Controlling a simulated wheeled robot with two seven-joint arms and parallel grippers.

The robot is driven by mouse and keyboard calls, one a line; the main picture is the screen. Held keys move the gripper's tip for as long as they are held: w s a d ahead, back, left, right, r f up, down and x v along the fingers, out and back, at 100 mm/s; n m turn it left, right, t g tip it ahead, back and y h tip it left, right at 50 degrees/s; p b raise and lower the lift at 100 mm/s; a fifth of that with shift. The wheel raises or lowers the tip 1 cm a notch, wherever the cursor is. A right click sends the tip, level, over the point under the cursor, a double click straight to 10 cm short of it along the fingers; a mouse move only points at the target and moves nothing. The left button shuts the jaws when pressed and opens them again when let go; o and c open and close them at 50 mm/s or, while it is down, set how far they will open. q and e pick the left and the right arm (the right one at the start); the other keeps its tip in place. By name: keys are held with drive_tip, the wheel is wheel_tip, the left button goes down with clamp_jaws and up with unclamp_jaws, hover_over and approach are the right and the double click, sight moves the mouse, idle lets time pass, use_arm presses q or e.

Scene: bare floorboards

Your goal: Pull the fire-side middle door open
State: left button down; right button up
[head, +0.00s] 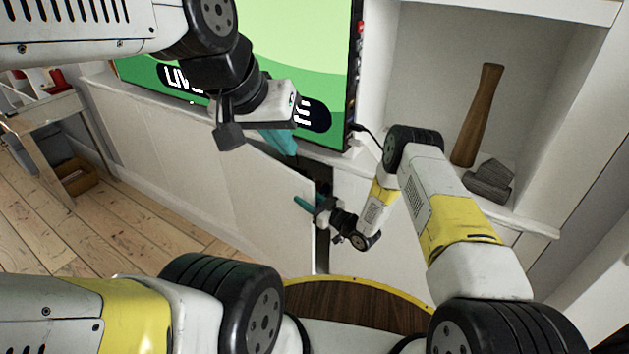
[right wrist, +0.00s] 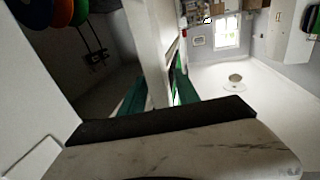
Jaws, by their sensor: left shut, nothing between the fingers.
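The fire-side middle door (head: 268,200) is a plain white panel below the screen, standing partly open with a dark gap (head: 323,245) at its right edge. My right gripper (head: 312,204) is at that edge, with one teal finger on the outer face and the other on the inner side. In the right wrist view, the open fingers (right wrist: 160,92) straddle the door's edge (right wrist: 150,45); a narrow gap shows beside one finger. My left gripper (head: 277,142) is shut and empty, above the door's top edge, in front of the screen.
A screen (head: 300,45) stands on the cabinet top. A wooden vase (head: 478,115) and dark stones (head: 489,180) are in the right alcove. Floorboards (head: 110,235) are clear at left. Coloured discs (right wrist: 62,12) show inside the cabinet.

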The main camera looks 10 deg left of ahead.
drive_tip(key=shift+w+a, duration=0.2)
drive_tip(key=shift+a, duration=0.15)
clamp_jaws()
idle(1.2)
